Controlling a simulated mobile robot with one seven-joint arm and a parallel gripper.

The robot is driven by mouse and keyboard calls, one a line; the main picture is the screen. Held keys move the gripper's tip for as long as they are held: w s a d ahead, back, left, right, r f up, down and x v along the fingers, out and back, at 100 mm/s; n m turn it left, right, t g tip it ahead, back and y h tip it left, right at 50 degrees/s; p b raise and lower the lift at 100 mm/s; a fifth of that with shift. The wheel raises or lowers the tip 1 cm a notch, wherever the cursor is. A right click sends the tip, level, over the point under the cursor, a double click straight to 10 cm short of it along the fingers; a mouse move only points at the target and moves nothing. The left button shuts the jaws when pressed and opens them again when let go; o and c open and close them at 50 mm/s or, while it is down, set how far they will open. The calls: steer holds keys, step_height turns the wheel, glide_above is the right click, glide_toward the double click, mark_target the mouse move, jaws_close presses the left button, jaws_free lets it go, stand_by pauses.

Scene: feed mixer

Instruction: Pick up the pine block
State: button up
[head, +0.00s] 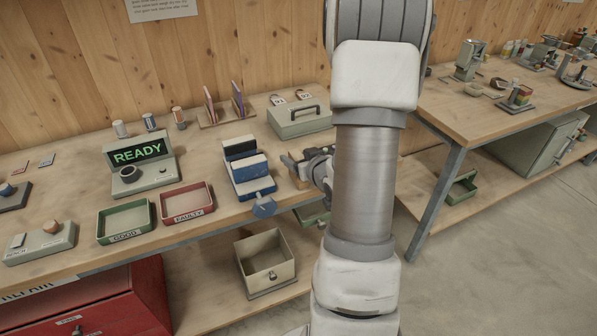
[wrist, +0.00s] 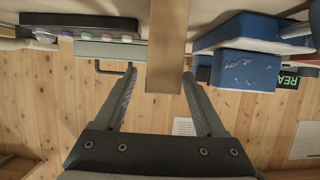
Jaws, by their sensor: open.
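The pine block (wrist: 166,48) is a plain light-brown bar in the wrist view. It runs down from the top edge, and its lower end lies between the tips of my two fingers, with a gap on each side. My gripper (wrist: 159,76) is open and holds nothing. In the head view my gripper (head: 293,162) is at the bench's front edge, just right of the blue vise, and my arm hides much of it. A small part of the block (head: 299,181) shows below the fingers there.
The blue vise (head: 247,172) stands close to the left of my gripper; it also shows in the wrist view (wrist: 245,70). A grey-green case (head: 300,121) with a handle lies behind. Red and green trays (head: 187,203) are farther left. An open drawer box (head: 266,262) stands below.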

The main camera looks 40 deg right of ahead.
steer(key=shift+x, duration=1.4)
steer(key=shift+a, duration=0.1)
jaws_close()
